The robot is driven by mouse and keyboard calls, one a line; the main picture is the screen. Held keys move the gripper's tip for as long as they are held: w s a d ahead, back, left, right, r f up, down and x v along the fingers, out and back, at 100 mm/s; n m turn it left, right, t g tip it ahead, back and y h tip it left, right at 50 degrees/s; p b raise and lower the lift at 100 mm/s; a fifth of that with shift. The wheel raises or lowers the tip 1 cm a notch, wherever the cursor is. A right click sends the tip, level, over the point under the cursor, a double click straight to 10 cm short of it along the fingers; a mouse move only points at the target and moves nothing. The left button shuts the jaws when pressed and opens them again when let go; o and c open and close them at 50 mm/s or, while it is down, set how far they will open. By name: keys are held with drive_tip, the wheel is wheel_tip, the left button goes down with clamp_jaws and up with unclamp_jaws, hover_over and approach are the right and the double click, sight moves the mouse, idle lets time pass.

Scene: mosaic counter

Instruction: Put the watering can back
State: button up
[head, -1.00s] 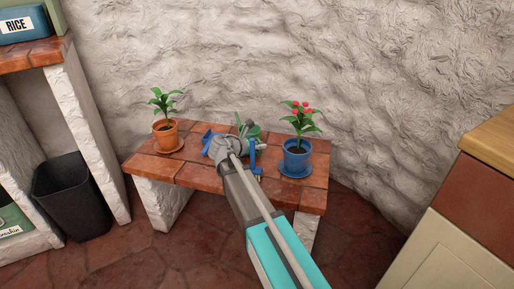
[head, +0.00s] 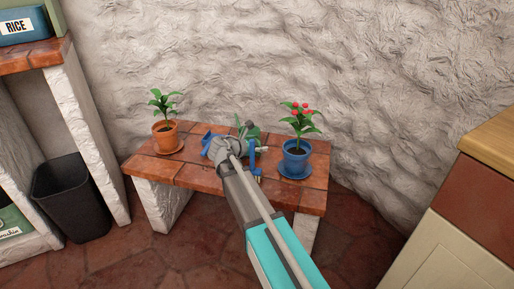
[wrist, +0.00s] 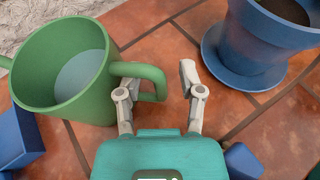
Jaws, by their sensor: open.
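The green watering can (wrist: 62,75) stands upright at the left of the wrist view, with pale grey-blue inside it. Its looped handle (wrist: 155,78) points toward my gripper (wrist: 157,77). The fingers are open, with the left one at the loop beside the can body and the right one outside the loop, clear of it. In the head view, my wrist hides most of the watering can (head: 251,131) on the brick-topped bench (head: 200,177).
A blue pot with red flowers (head: 296,160) stands on a saucer close right of my gripper. An orange potted plant (head: 165,136) stands left. Blue pieces (wrist: 18,138) lie near my gripper. A rough wall (head: 350,80) is behind the bench, and a black bin (head: 72,195) stands left.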

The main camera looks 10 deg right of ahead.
drive_tip(key=p+v, duration=0.4)
drive_tip(key=v, duration=0.8)
